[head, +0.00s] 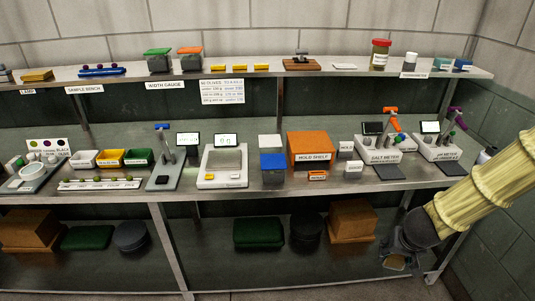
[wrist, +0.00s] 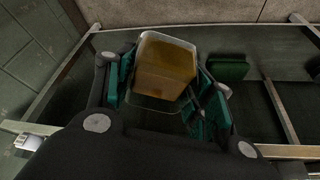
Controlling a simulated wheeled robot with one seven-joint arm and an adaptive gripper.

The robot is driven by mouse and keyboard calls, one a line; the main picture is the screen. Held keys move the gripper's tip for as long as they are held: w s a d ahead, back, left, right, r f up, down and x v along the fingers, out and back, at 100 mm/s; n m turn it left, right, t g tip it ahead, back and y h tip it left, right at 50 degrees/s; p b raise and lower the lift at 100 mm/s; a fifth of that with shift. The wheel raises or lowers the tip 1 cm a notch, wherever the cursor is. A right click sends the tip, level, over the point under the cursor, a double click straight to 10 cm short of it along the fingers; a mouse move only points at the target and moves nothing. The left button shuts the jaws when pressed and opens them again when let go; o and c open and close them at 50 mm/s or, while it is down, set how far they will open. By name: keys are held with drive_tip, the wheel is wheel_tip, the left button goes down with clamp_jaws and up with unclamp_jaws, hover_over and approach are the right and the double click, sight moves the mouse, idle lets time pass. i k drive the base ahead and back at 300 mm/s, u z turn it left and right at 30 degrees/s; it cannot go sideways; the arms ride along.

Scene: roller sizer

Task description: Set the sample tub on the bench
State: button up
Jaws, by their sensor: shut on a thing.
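The sample tub (wrist: 165,65) is a clear, squarish tub with amber-brown contents. My gripper (wrist: 160,88) is shut on it, with teal-padded fingers on both sides of it in the wrist view. In the head view my gripper (head: 397,258) hangs low at the right, in front of the lower shelf and below the bench top (head: 235,193). Only a small brownish part of the tub (head: 396,263) shows there, under the gripper. A label reading "SAMPLE BENCH" (head: 85,89) is on the edge of the upper shelf, at the left.
The salt meter (head: 382,155) and another meter (head: 438,147) stand on the bench at the right. An orange mold shelf (head: 311,149) and a blue box (head: 273,168) stand mid-bench. Brown boxes (head: 352,220) and a green box (head: 259,233) lie on the lower shelf.

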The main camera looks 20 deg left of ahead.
sight(192, 166)
drive_tip(key=z, duration=0.05)
drive_tip(key=k, duration=0.1)
drive_tip(key=u, duration=3.95)
drive_tip(key=k, duration=2.5)
drive_tip(key=z, duration=1.35)
drive_tip(key=i, duration=0.95)
